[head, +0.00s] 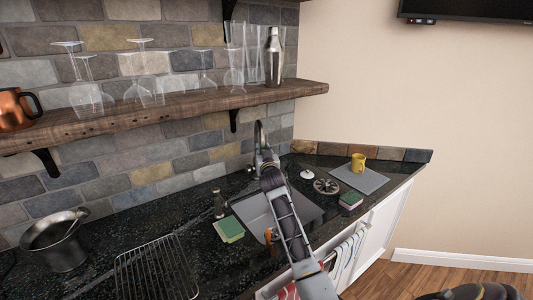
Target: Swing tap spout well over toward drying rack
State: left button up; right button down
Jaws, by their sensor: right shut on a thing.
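The tap (258,131) rises behind the sink (310,211), against the stone wall, with its curved neck showing above my gripper. My right gripper (266,160) is at the tap, shut on its spout; the fingers and arm hide most of the spout and part of the sink. The wire drying rack (150,268) lies on the dark counter at the front left, apart from the gripper. My left gripper is not in view.
A wooden shelf (170,108) with glasses and a shaker overhangs the counter. A steel bucket (55,243), small bottle (218,205) and green sponge (229,229) stand left of the sink. A yellow mug (358,162) sits on a grey mat (366,182) at right.

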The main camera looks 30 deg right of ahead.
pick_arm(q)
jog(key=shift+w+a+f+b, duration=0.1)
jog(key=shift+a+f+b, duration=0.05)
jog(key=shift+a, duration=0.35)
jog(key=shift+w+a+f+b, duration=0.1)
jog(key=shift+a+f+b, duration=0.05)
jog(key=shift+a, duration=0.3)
pick_arm(e)
jog(key=a, duration=0.1)
jog(key=w+a, duration=0.1)
jog(key=a, duration=0.1)
jog(key=shift+w+a, duration=0.15)
jog(key=shift+w, duration=0.1)
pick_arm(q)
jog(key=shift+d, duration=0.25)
pick_arm(e)
jog(key=c, duration=1.6)
grip_release()
jog(key=shift+c, duration=0.2)
jog(key=o, duration=0.5)
jog(key=shift+w+a, duration=0.1)
jog(key=shift+a, duration=0.05)
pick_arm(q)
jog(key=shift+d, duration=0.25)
pick_arm(e)
jog(key=shift+v, duration=6.05)
